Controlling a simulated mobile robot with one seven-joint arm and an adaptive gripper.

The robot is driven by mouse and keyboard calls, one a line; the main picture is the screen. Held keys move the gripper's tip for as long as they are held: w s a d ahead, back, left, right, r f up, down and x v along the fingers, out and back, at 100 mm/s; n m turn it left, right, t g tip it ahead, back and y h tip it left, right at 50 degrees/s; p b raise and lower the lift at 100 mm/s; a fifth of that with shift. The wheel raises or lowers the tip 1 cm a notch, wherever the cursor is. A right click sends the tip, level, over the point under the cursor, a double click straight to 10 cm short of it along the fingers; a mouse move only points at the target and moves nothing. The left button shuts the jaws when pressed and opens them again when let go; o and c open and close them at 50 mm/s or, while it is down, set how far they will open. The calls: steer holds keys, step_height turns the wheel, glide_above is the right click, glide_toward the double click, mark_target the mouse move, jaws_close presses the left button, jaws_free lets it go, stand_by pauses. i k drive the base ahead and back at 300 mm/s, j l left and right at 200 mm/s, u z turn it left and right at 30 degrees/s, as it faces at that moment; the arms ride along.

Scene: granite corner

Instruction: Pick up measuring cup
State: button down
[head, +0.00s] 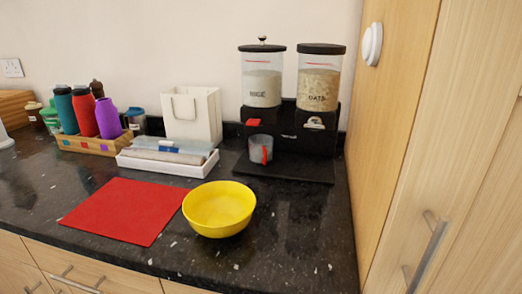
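The measuring cup (256,146) is a small grey cup with a red part on its side, facing the camera and slightly right. It appears upright on the black base (300,172) of a two-jar dispenser, below the left jar, labelled RICE (262,84). No part of my gripper shows in the head view.
A yellow bowl (219,210) stands at the counter's front edge, beside a red mat (123,210). A white tray of folded cloths (167,165), a white bag (192,115) and a bottle caddy (87,144) are left. A tall wooden cabinet (400,130) bounds the right.

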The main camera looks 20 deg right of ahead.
mark_target(260, 146)
steer(key=j+z, duration=0.25)
steer(key=j, duration=0.65)
steer(key=j+z, duration=0.2)
steer(key=j, duration=0.7)
steer(key=j+z, duration=0.25)
steer(key=j, duration=0.6)
steer(key=i, duration=0.45)
